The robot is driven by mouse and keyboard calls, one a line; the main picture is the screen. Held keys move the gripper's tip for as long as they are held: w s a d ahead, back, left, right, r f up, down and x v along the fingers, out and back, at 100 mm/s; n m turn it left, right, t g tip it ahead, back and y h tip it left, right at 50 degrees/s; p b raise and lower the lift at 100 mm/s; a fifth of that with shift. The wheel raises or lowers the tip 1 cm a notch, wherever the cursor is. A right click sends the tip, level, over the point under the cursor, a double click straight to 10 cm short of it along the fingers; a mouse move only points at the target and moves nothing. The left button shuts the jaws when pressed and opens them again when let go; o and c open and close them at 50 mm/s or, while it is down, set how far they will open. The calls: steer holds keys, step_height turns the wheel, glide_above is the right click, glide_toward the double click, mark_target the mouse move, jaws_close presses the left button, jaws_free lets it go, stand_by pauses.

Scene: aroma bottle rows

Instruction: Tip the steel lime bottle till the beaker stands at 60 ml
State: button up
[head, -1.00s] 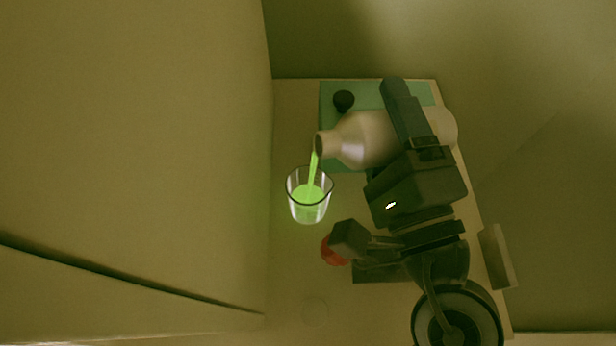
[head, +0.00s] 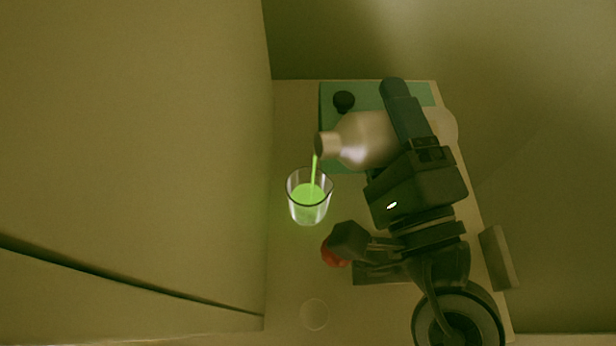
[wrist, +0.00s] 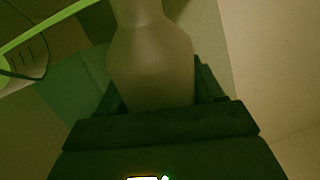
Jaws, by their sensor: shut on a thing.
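The steel bottle (head: 362,138) is tipped on its side in the head view, its mouth pointing left. My gripper (head: 408,115) is shut on its body; the bottle also shows between the jaws in the wrist view (wrist: 150,65). A thin green stream (head: 315,172) runs from the mouth down into the clear beaker (head: 310,212), which stands upright below and to the left. Green liquid fills a good part of the beaker. Dark marks show on the beaker wall in the wrist view (wrist: 22,62), but I cannot read the level against them.
A teal mat (head: 332,92) lies under the bottle with a dark round stopper (head: 344,101) on it. A red object (head: 335,252) sits partly behind my arm. A faint clear round item (head: 314,314) is near the front. A large plain surface (head: 130,150) fills the left.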

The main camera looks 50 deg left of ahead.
mark_target(384, 116)
steer(key=shift+w+r+m+p, duration=0.1)
steer(key=shift+r+m+p, duration=0.45)
steer(key=shift+m+p, duration=0.8)
steer(key=shift+d+m+t+p, duration=0.1)
steer(key=shift+m+t+p, duration=0.2)
steer(key=shift+p, duration=0.35)
steer(key=shift+r+m+h+p, duration=0.35)
steer(key=shift+m+p, duration=0.1)
steer(key=shift+p, duration=0.5)
steer(key=m+p, duration=0.1)
steer(key=p, duration=0.1)
steer(key=m+p, duration=0.2)
steer(key=s+r+m+p, duration=0.1)
steer(key=m+p, duration=0.1)
steer(key=shift+a+t+h, duration=0.25)
steer(key=shift+t+h, duration=0.1)
steer(key=shift+t, duration=0.05)
steer(key=shift+p, duration=0.35)
steer(key=shift+f, duration=0.1)
steer(key=shift+m, duration=0.4)
